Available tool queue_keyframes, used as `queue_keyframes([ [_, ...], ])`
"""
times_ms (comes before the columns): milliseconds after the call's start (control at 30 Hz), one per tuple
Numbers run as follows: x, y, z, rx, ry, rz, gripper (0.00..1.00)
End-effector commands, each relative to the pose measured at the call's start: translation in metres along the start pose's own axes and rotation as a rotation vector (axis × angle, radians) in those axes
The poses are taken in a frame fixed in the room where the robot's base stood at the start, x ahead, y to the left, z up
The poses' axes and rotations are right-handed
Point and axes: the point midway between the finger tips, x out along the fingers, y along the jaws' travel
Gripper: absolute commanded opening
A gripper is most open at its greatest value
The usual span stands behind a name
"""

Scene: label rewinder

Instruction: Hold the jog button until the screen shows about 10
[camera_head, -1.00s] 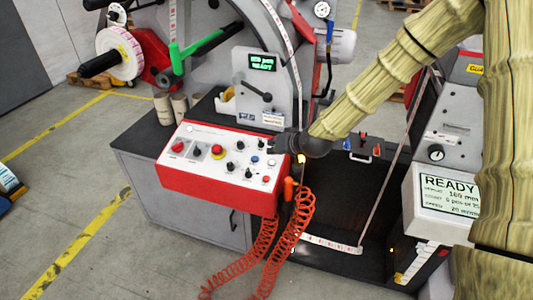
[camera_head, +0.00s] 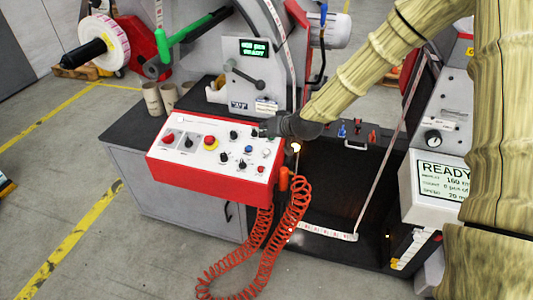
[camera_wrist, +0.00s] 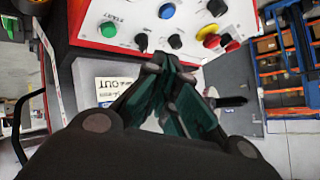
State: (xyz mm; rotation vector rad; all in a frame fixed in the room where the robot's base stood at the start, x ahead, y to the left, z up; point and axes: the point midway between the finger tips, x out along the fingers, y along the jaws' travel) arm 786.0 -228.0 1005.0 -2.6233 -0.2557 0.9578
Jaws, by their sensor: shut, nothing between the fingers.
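The red and white control panel (camera_head: 225,178) carries several buttons and knobs. The wrist view shows a green button (camera_wrist: 108,29), a blue button (camera_wrist: 166,10) and black knobs; I cannot read which one is the jog button. The white screen (camera_head: 443,180) at the right reads READY, with a count line that looks like 0; my arm covers its right side. My gripper (camera_head: 260,132) is at the panel's upper right edge. In the wrist view its shut, empty fingers (camera_wrist: 168,62) lie over the panel's edge; contact cannot be told.
A yellow and red emergency stop (camera_head: 210,142) and a red switch (camera_head: 168,138) sit on the panel. A coiled orange hose (camera_head: 270,250) hangs in front. A label web (camera_head: 325,233) runs right of the panel. The floor at the left is open.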

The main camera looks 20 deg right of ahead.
Motion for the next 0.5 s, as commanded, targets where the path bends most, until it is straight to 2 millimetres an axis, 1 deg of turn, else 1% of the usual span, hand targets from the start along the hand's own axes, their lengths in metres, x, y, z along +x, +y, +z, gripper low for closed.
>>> queue_keyframes([
  [33,0.005,0.004,0.005,0.001,0.000,0.001,0.00],
  [500,0.041,0.031,0.032,0.001,0.000,0.001,0.00],
])
